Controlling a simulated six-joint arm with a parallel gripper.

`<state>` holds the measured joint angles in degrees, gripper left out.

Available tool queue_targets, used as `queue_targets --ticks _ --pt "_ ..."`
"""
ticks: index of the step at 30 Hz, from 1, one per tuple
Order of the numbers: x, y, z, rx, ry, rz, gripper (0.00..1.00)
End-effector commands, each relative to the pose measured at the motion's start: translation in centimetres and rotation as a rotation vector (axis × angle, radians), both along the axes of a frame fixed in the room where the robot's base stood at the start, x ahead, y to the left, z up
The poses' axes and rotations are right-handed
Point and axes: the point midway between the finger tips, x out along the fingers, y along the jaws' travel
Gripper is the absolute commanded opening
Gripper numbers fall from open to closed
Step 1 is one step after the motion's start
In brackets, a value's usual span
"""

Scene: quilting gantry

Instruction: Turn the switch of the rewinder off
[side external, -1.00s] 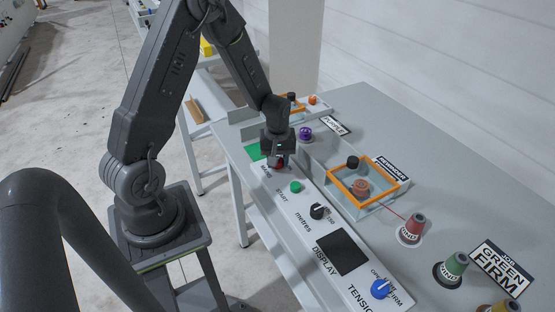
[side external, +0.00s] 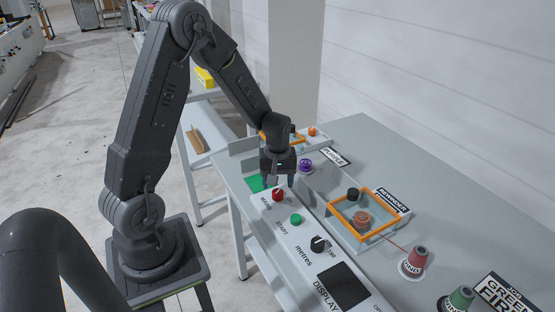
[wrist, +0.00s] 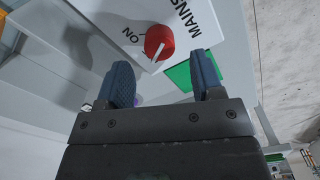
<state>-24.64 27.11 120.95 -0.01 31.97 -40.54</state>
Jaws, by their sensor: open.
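The red mains knob (side external: 278,194) sits on the white control panel (side external: 268,212) at its far end.
A green start button (side external: 296,219), a black metres dial (side external: 318,244) and a dark display (side external: 343,284) line the panel. An orange-framed clear guard (side external: 375,235) stands to the right beside the rewinder sign (side external: 394,200). A purple spool (side external: 305,166) stands behind my gripper.

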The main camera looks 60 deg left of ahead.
Motion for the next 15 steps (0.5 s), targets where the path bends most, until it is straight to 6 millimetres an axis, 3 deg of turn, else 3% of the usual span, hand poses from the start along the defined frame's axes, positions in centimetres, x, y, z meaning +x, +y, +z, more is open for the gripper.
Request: queue_targets --ticks 6,15 --pt "0.1 0.0 5.2 0.002 -0.007 0.000 0.61" --pt "0.0 0.0 9.1 0.000 -0.001 0.001 0.61"
